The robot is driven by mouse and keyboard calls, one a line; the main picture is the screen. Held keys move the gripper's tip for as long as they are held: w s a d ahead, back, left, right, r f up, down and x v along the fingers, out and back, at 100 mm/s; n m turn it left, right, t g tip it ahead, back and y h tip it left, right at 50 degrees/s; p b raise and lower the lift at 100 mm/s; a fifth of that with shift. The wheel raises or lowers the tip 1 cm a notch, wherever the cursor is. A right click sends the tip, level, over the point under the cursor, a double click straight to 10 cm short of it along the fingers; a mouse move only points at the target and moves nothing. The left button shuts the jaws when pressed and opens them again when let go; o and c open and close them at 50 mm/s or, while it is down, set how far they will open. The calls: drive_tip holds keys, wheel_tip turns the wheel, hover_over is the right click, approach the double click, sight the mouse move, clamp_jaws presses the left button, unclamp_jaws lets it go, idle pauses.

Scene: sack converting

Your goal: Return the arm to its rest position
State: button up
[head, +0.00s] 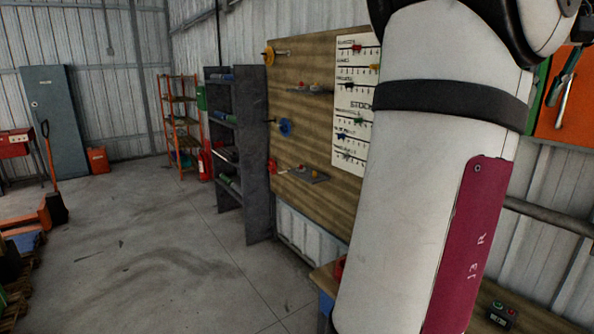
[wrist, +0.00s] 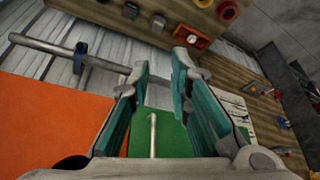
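My arm shows in the head view as a large white link with a dark band and a maroon plate, covering much of the right side. My gripper (wrist: 160,68) is in the wrist view, its two teal-padded fingers apart with a clear gap between the tips. I see nothing held between them. Beyond the fingers are an orange panel (wrist: 45,115) and a green panel (wrist: 172,135) with a pale bar handle (wrist: 153,135). In the head view, part of the orange panel (head: 575,115) shows at the right edge.
A metal pipe (wrist: 50,48) with a blue fitting runs behind the fingers; contact cannot be told. A wooden board (head: 310,125) with pegs and a white stock chart (head: 350,110) is on the wall. A dark shelf rack (head: 258,165) stands left of it. Open floor (head: 160,240) lies left.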

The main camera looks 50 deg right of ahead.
drive_tip(key=w+a+f+n+t+y+b, duration=0.1)
drive_tip(key=w+a+f+n, duration=0.15)
drive_tip(key=w, duration=0.75)
drive_tip(key=w+a+f+n+t+b, duration=0.15)
drive_tip(key=w+a+f, duration=0.25)
drive_tip(key=w, duration=0.6)
drive_tip(key=w+a+f+n+t+y+b, duration=0.1)
drive_tip(key=w+a+f+n, duration=0.15)
drive_tip(key=w+a, duration=0.5)
drive_tip(key=w+a+f+n+t+y+b, duration=0.1)
drive_tip(key=w+a+f, duration=0.4)
drive_tip(key=w, duration=0.4)
drive_tip(key=w+a+f+n+y+b, duration=0.1)
drive_tip(key=w+a+f+n, duration=0.15)
drive_tip(key=a, duration=0.55)
drive_tip(key=w+a+f+n, duration=0.2)
drive_tip(key=w+a+f, duration=0.15)
drive_tip(key=a, duration=0.35)
drive_tip(key=s+a+f+n+b, duration=0.1)
drive_tip(key=a+f+n, duration=0.3)
drive_tip(key=a+f, duration=0.6)
drive_tip(key=s+a, duration=0.1)
drive_tip(key=a, duration=0.3)
drive_tip(key=shift+f+y+b, duration=0.2)
drive_tip(key=shift+y+b, duration=0.1)
drive_tip(key=shift+b, duration=0.1)
drive_tip(key=shift+t, duration=0.25)
